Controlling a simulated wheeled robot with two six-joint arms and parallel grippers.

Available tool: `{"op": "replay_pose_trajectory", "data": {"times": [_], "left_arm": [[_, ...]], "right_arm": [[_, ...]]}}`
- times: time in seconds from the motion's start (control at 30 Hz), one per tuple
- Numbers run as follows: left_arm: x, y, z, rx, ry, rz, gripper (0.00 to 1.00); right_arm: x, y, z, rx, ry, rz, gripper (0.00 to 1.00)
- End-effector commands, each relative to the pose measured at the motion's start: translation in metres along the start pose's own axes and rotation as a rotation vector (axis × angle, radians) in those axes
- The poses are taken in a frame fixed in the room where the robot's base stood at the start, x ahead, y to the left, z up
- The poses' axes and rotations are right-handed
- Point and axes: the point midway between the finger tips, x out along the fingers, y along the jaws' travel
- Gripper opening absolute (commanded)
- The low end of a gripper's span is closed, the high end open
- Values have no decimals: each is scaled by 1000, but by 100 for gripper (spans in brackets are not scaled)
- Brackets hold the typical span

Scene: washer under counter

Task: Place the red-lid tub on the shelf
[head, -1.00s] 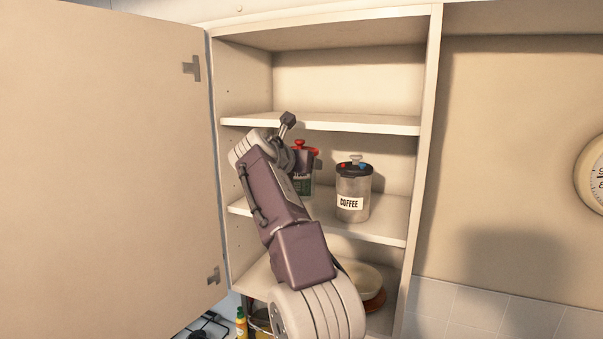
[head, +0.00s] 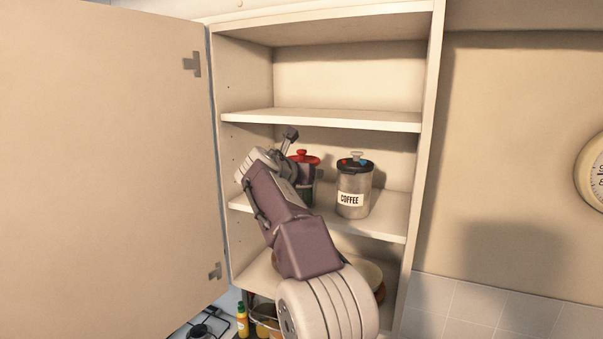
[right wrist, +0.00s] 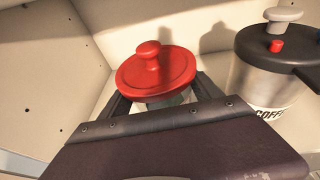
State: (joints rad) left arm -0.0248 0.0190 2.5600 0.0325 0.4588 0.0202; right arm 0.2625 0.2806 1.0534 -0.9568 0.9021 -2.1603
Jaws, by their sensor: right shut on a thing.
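The red-lid tub (head: 305,159) is on or just above the middle shelf (head: 385,220) of the open wall cupboard, at the left. Its dark body is partly hidden behind my right arm. My right gripper (right wrist: 160,98) is shut on the tub, with a finger on each side below the red lid (right wrist: 155,70). The tub looks upright. I cannot tell whether its base touches the shelf. The left gripper is not in view.
A metal COFFEE canister (head: 354,190) with a dark lid stands just right of the tub. The upper shelf (head: 330,119) is empty and close above. The open cupboard door (head: 100,170) fills the left. Dishes (head: 368,272) sit on the lower shelf.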

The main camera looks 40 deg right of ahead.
Motion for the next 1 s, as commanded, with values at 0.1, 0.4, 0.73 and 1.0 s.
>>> {"op": "replay_pose_trajectory", "data": {"times": [0.1, 0.4, 0.73, 1.0], "left_arm": [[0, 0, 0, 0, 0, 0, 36], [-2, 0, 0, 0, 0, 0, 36], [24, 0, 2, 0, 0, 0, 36], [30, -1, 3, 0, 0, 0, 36]], "right_arm": [[0, 0, 0, 0, 0, 0, 95], [-1, 0, 2, 0, -1, 0, 95], [-71, 1, -1, 2, -3, 6, 95], [-117, 1, 1, -1, -1, 2, 95]]}}
